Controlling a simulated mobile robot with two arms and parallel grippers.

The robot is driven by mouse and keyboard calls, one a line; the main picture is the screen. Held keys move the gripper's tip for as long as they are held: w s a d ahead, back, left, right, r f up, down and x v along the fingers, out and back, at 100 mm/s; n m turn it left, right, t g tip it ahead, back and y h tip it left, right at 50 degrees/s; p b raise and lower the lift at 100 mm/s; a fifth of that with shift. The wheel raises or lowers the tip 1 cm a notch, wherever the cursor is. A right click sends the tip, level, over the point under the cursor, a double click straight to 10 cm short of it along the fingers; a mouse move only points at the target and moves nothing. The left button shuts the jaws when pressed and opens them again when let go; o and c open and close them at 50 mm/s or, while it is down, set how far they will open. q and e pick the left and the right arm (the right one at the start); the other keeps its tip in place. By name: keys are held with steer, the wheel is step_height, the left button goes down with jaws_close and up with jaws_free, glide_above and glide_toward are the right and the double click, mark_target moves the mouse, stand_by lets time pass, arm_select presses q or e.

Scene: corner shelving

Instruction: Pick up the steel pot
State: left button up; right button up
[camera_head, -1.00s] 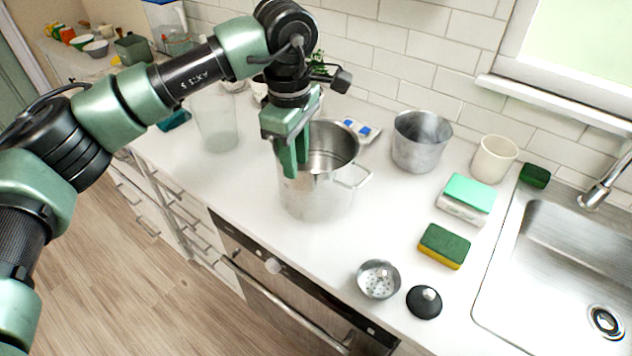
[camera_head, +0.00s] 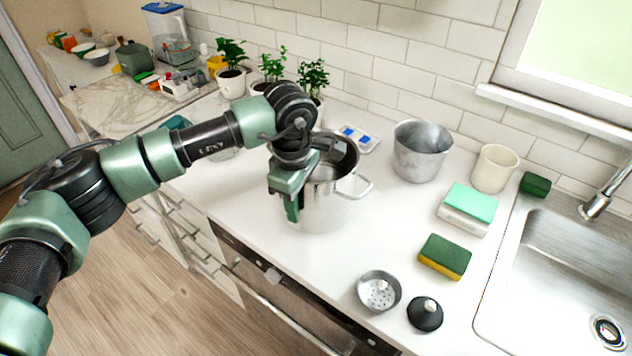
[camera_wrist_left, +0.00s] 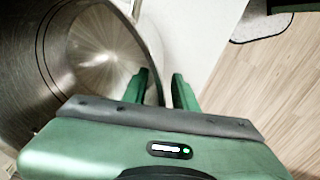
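The steel pot (camera_head: 325,212) stands upright on the white counter, with a side handle showing at its right. My left gripper (camera_head: 296,207) points down at the pot's near-left rim. In the left wrist view, the fingers (camera_wrist_left: 161,82) stand on either side of the pot's wall, one inside and one outside. A small gap shows between fingers and wall, so the gripper looks open. The pot's inside (camera_wrist_left: 95,55) looks empty in the part that shows. My arm hides part of the pot's rim in the head view. My right gripper is not in view.
A metal bucket-like pot (camera_head: 421,160), a cream cup (camera_head: 494,170), sponges (camera_head: 444,257) and the sink (camera_head: 570,260) are to the right. A strainer (camera_head: 379,292) and a black lid (camera_head: 425,314) lie in front. Potted plants (camera_head: 232,80) stand behind.

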arm_select(q)
jaws_close()
stand_by(1.4)
steer(key=shift+w+r, duration=0.15)
